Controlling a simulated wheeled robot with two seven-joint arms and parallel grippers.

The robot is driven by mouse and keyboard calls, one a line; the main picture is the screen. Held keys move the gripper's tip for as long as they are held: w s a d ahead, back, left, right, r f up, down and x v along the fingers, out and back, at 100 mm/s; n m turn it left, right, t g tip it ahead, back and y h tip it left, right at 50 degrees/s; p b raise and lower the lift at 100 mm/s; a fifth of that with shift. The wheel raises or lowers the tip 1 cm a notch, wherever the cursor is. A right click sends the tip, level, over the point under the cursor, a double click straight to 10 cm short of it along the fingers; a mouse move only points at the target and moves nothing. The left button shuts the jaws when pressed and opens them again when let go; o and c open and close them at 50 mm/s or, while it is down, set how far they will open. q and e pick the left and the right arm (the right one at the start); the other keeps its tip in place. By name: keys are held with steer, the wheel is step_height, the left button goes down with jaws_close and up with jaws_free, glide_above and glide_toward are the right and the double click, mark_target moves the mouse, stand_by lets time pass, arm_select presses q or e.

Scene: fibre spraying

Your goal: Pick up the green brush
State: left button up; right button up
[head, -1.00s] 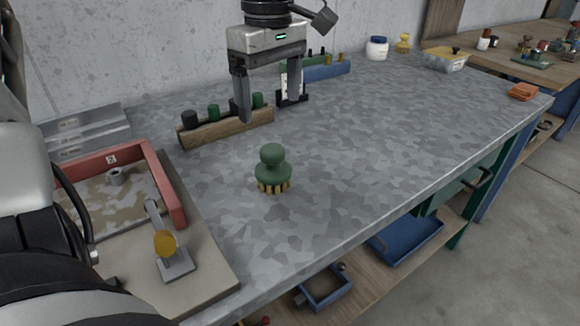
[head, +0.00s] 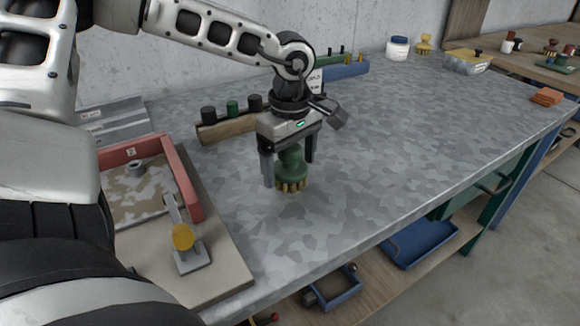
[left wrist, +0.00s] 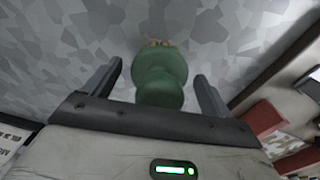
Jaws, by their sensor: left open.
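The green brush (head: 291,170) stands upright on the grey patterned table, its tan bristles down. My left gripper (head: 288,172) is directly over it, pointing down, with its fingers open on either side of the brush's knob. In the left wrist view the brush (left wrist: 159,75) shows between the two fingers of the left gripper (left wrist: 160,80), with a visible gap on both sides. The upper part of the knob is partly hidden by the gripper in the head view. My right gripper is not in view.
A wooden block (head: 228,129) with dark and green knobs stands behind the brush. A red-edged tray (head: 182,185) and a yellow-knobbed clamp (head: 184,240) are at the left. The table (head: 400,150) to the right of the brush is clear.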

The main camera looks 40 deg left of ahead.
arm_select(q)
steer(key=c, duration=1.1)
step_height(320, 180, up, 28)
steer(key=p, duration=0.1)
steer(key=shift+p, duration=0.4)
